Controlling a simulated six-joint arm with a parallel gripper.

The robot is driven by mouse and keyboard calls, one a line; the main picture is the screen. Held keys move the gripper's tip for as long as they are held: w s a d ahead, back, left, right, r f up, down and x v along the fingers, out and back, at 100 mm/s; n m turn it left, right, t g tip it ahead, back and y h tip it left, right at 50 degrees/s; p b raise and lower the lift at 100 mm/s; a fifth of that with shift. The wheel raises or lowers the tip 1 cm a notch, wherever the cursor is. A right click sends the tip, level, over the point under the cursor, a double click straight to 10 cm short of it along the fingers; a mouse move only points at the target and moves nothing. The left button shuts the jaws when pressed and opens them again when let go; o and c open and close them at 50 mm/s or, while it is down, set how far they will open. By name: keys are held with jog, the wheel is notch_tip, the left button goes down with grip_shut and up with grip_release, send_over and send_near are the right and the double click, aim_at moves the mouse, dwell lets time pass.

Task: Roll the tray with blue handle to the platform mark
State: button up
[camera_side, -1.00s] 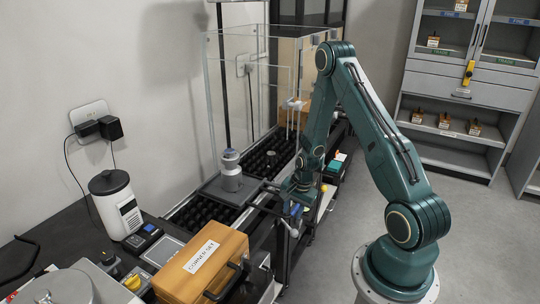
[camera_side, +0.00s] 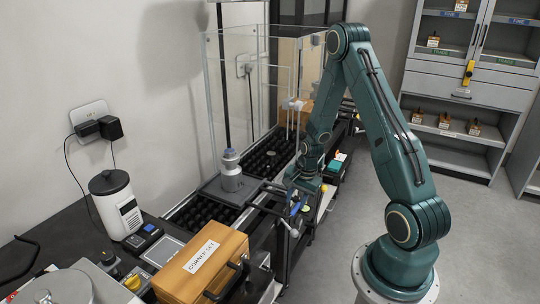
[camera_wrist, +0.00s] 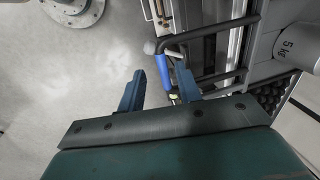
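The grey tray (camera_side: 212,192) lies flat on the black roller bed and carries a grey weight (camera_side: 230,168). In the wrist view the weight (camera_wrist: 298,46) reads 5 kg. Dark bars run from the tray's right side to the blue handle (camera_wrist: 165,72), which also shows in the side view (camera_side: 295,209). My gripper (camera_wrist: 162,78) is open, with its blue fingers apart. I cannot make out the platform mark.
The roller bed (camera_side: 262,163) continues back into a clear-walled enclosure (camera_side: 233,85). A wooden case (camera_side: 202,262) labelled corner set stands in front of the tray. A white-and-black canister (camera_side: 118,207) stands at the left. Open floor lies right of the bench.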

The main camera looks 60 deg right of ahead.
aim_at(296, 207)
notch_tip(296, 207, up, 10)
jog(key=s, duration=0.2)
jog(key=shift+r, duration=0.2)
dwell(1.4)
jog(key=shift+d, duration=0.1)
dwell(0.3)
jog(key=d+f, duration=0.2)
jog(key=d, duration=0.1)
jog(key=shift+w+d, duration=0.2)
jog(key=shift+d, duration=0.05)
jog(key=shift+f, duration=0.2)
jog(key=shift+w+f, duration=0.45)
jog(key=shift+f, duration=1.75)
jog(key=shift+w+f, duration=0.4)
jog(key=shift+f, duration=1.85)
jog(key=shift+w+f, duration=0.45)
jog(key=shift+f, duration=1.75)
grip_shut()
